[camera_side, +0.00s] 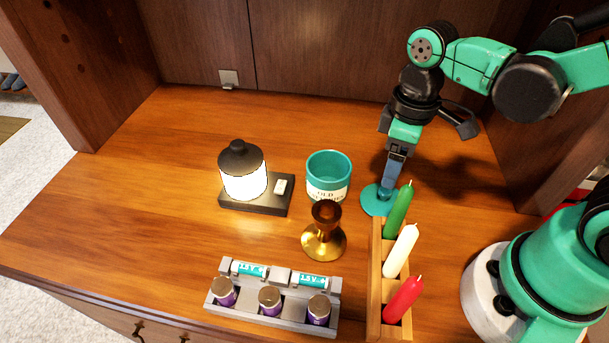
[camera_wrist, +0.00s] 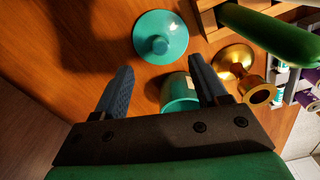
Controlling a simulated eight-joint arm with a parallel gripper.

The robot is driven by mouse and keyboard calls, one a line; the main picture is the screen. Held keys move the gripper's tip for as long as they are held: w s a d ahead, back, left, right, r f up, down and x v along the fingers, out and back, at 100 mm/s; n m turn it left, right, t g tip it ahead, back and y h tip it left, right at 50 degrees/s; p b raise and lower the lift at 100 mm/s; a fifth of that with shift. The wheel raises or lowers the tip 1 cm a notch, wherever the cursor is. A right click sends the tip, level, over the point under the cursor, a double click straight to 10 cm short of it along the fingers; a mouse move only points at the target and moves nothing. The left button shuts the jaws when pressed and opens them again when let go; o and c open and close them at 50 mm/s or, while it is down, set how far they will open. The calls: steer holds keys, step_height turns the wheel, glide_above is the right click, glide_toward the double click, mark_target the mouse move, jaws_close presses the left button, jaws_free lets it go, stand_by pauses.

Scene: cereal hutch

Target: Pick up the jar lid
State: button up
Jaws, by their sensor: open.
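The jar lid (camera_side: 374,204) is a flat teal disc lying on the wooden surface between the teal jar and the candle rack. The wrist view shows the lid (camera_wrist: 174,28) with a round knob in its middle. My gripper (camera_side: 388,184) points down over the lid in the side view, its fingers overlapping the lid's far part. In the wrist view my gripper (camera_wrist: 160,66) is open and empty, and the lid lies beyond the fingertips. The open teal jar (camera_side: 328,185) stands left of the lid; in the wrist view it is partly hidden behind a finger.
A wooden rack (camera_side: 375,290) holds green, white and red candles close to the lid. A brass candlestick (camera_side: 324,240) stands in front of the jar. The far left surface is clear.

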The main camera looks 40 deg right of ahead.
mark_target(387, 190)
steer(key=shift+f, duration=2.8)
jaws_close()
